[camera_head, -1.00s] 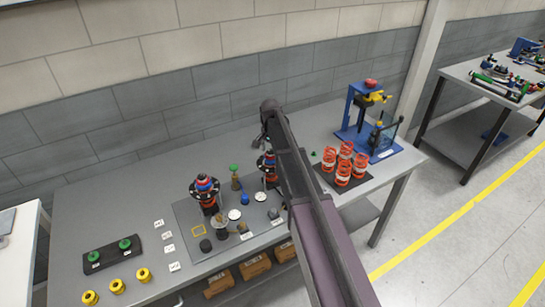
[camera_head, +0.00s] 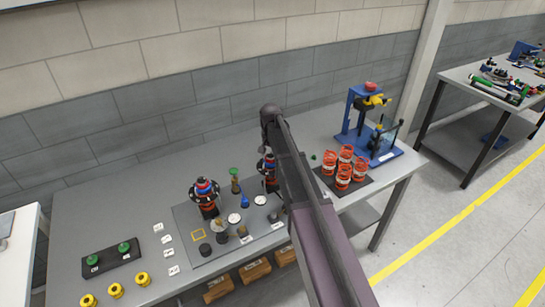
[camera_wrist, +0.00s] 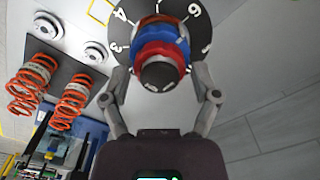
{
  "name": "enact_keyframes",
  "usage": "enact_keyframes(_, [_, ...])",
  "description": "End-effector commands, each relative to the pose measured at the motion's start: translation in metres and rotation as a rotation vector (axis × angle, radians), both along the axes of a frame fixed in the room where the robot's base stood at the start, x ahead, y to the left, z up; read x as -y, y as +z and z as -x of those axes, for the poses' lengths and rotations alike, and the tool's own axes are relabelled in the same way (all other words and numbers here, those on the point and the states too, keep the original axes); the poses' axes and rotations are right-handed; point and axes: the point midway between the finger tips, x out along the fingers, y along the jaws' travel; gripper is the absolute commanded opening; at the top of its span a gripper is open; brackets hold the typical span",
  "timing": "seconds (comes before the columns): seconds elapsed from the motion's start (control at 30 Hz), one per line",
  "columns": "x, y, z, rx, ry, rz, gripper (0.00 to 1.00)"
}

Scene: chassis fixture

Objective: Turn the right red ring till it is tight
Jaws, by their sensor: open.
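In the wrist view the right red ring (camera_wrist: 161,50) sits around a post with a dark rounded end (camera_wrist: 160,74). A blue ring (camera_wrist: 162,32) lies behind it, against a black dial (camera_wrist: 201,32) with white numbers. My gripper (camera_wrist: 161,78) is open, with one finger on each side of the dark end and red ring. Gaps show beside the ring, and I see no clear contact. In the head view the right post assembly (camera_head: 267,165) is partly hidden by my arm, and the gripper is hidden there. The left assembly (camera_head: 205,191) stands apart with its own red and blue rings.
Orange springs (camera_head: 344,170) stand on a dark mat at the right, before a blue press (camera_head: 354,125). A grey plate (camera_head: 190,222) carries the assemblies and small parts. Yellow rings (camera_head: 115,290) and a black holder (camera_head: 110,258) stand at the left.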

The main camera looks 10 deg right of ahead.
Motion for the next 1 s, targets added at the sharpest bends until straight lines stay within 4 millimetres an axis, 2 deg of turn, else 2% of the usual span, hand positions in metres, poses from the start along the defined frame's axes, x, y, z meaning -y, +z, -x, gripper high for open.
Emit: enact_keyframes(1.0, [0.0, 0.0, 0.0, 0.0, 0.785, 0.0, 0.79])
